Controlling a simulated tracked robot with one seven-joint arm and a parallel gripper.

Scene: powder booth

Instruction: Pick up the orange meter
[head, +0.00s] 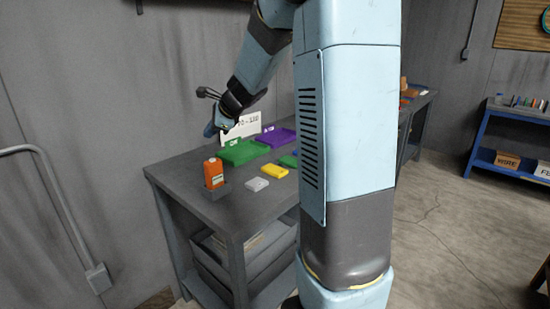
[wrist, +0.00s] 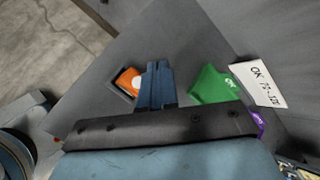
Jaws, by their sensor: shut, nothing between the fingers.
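The orange meter (head: 213,172) stands upright in a dark holder (head: 217,191) at the left end of the grey table. In the wrist view the orange meter (wrist: 130,81) shows just left of my fingers, partly hidden by them. My gripper (head: 211,128) is above the table near the wall, up from the meter and apart from it. In the wrist view the fingers of my gripper (wrist: 156,66) are together, with nothing between them.
A green panel (head: 238,152), a purple panel (head: 277,137), a yellow block (head: 275,171) and a pale block (head: 257,184) lie on the grey table (head: 225,220). A white card (head: 241,126) stands behind them. My arm hides the table's right part.

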